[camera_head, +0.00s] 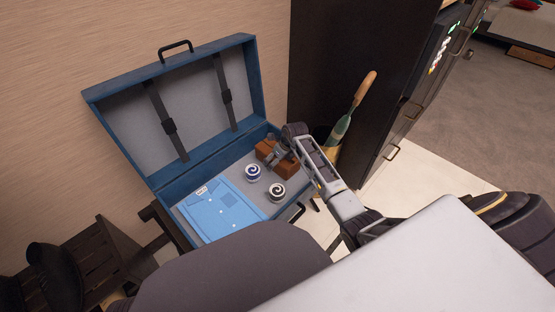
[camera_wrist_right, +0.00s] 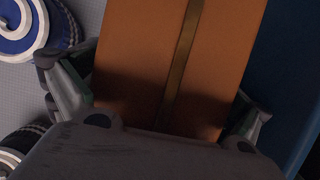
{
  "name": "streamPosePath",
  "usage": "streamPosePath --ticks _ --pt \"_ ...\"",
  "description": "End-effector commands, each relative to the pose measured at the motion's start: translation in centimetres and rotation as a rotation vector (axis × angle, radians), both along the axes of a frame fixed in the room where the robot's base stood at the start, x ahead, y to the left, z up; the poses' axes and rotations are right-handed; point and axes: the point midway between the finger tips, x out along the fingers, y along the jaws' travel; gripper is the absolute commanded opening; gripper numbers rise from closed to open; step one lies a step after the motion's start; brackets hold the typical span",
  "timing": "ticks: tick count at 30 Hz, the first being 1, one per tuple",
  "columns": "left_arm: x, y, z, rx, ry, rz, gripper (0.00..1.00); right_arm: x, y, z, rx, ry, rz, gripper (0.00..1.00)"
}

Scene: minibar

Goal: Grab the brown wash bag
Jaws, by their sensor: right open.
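The brown wash bag (camera_head: 267,149) lies in the right end of the open blue suitcase (camera_head: 172,184). In the right wrist view the bag (camera_wrist_right: 145,60) fills the middle, with a dark strip running along its top. My right gripper (camera_head: 279,150) is over the bag from above. In the right wrist view its fingers (camera_wrist_right: 160,105) are open, one on each side of the bag. Part of the bag is hidden behind the gripper. I cannot tell whether the fingers touch it. My left gripper is not in view.
The raised lid (camera_head: 190,100) stands behind. A dark cabinet (camera_head: 335,60) and an umbrella-like object (camera_head: 345,122) stand at right.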

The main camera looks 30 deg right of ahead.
Motion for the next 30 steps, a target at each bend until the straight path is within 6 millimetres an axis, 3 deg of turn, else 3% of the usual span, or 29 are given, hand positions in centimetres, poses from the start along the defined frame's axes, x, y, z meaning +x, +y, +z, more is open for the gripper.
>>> streamPosePath --ticks 6,17,30 --pt "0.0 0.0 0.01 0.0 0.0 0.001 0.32 -0.02 -0.01 -0.01 0.0 0.0 0.0 0.97" --pt "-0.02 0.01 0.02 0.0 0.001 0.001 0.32 -0.03 0.0 -0.02 0.0 0.001 0.0 0.51" --pt "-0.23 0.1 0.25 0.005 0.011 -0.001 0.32 0.07 -0.04 0.64 -0.001 -0.002 -0.001 0.51"
